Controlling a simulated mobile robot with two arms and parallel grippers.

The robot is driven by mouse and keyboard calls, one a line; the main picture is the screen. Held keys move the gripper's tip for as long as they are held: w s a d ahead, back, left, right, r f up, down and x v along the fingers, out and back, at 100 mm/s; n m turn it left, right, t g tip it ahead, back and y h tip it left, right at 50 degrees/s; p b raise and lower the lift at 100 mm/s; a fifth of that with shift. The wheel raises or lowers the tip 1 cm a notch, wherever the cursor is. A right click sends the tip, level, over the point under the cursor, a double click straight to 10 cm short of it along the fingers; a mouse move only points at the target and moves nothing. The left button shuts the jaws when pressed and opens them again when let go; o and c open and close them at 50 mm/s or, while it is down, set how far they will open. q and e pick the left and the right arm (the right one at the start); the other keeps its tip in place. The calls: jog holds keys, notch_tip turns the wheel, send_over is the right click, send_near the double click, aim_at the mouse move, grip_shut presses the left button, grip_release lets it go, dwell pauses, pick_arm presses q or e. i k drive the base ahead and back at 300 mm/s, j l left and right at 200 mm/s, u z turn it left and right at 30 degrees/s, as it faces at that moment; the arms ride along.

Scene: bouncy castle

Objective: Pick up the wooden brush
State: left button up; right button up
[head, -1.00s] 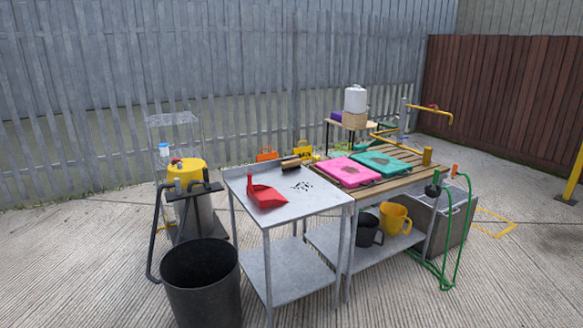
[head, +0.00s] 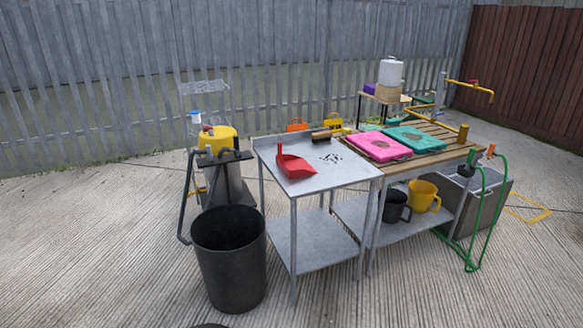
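The wooden brush (head: 322,135) lies near the back edge of the metal table (head: 345,178), with a tan wooden top and dark bristles. A red dustpan (head: 296,168) lies on the same table, to the left and in front of the brush. A small patch of dark debris (head: 331,158) lies on the tabletop to the right of the dustpan. Neither of my grippers is in view.
A black bin (head: 229,260) stands in front of the table's left side. A yellow-topped vacuum (head: 217,138) stands behind it. A slatted wooden bench (head: 428,158) with pink (head: 377,146) and teal (head: 415,139) cases adjoins on the right. Concrete ground in front is open.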

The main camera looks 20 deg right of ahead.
aim_at(324, 136)
jog(key=i+l+u, duration=0.25)
jog(key=l, duration=0.55)
jog(key=i+l+u, duration=0.25)
jog(key=l, duration=0.55)
jog(key=i+l+u, duration=0.2)
jog(key=l, duration=0.65)
jog(key=l+u, duration=0.25)
jog(key=l, duration=0.6)
jog(key=k, duration=0.05)
